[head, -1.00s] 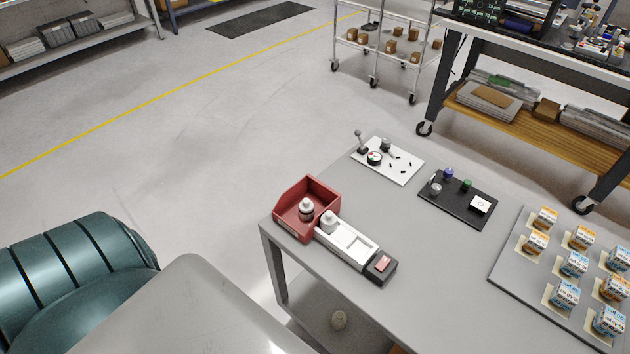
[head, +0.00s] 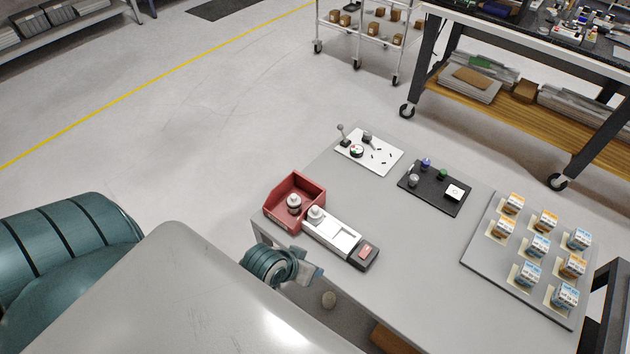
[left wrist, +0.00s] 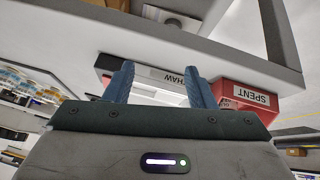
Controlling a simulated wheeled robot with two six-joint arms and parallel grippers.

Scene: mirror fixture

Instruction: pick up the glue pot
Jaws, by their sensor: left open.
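Two small pale pots with grey-white tops stand near the left edge of the grey table (head: 420,270) in the head view. One pot (head: 294,202) is inside the red bin (head: 272,213); the other pot (head: 316,214) stands at the left end of the white tray (head: 345,238). I cannot tell which is the glue pot. My left gripper (head: 318,273) is beside the table's near-left edge, apart from both pots. In the left wrist view its fingers (left wrist: 160,78) are spread and empty, facing a THAW label (left wrist: 180,77) and the bin's SPENT label (left wrist: 251,97). My right gripper is out of view.
A dark block with a pink top (head: 364,250) ends the tray. Behind are a white board (head: 385,158) and a black board (head: 425,199) with small parts. A grey panel (head: 480,259) with several small boxes lies right. The table's middle is clear.

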